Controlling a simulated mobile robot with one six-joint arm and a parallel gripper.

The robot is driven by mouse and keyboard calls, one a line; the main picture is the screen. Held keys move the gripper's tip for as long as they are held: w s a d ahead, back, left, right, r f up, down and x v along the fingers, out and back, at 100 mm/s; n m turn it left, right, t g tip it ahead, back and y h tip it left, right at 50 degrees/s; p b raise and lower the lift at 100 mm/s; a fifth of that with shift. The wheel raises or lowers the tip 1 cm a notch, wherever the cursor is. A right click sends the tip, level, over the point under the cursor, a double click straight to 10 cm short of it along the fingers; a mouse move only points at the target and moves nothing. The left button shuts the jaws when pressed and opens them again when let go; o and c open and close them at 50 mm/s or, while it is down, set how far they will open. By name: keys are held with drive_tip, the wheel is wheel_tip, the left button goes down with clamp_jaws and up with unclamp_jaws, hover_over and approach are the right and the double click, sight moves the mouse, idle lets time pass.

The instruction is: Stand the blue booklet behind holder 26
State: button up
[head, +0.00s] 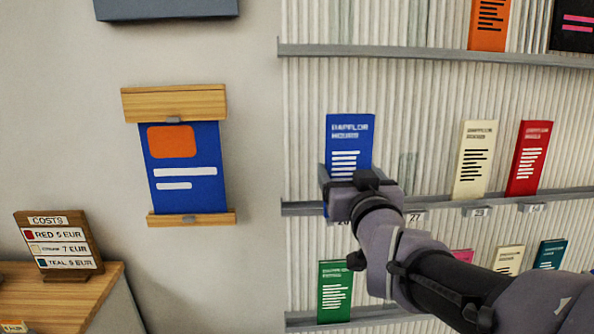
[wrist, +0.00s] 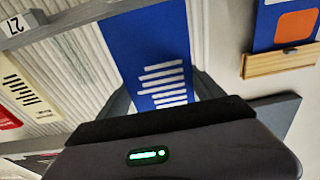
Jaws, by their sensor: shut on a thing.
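The blue booklet (head: 349,136) has white print and stands nearly upright against the ribbed wall, over the middle rail (head: 298,209). My gripper (head: 345,172) is shut on its lower part. In the wrist view the blue booklet (wrist: 146,45) lies between the two fingers (wrist: 160,98), with its printed lines facing my gripper. The label under the booklet (head: 342,221) is partly covered by my arm and seems to read 26. The booklet's bottom edge is hidden, so I cannot tell if it rests behind the holder's lip.
Label 27 (head: 414,217) marks a bare place to the right. Cream (head: 474,158) and red (head: 529,157) booklets stand further along. A green booklet (head: 335,290) stands below. A framed blue poster (head: 187,170) hangs left; a price sign (head: 60,245) stands on a wooden counter (head: 70,300).

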drive_tip(key=shift+w+d, duration=0.1)
drive_tip(key=shift+w, duration=0.2)
drive_tip(key=w, duration=0.7)
drive_tip(key=shift+w+f, duration=0.15)
drive_tip(key=shift+f, duration=0.15)
drive_tip(key=shift+d, duration=0.1)
idle(0.5)
drive_tip(key=shift+f+b, duration=0.75)
drive_tip(key=shift+b, duration=0.7)
drive_tip(key=shift+f+b, duration=0.35)
drive_tip(key=shift+b, duration=0.2)
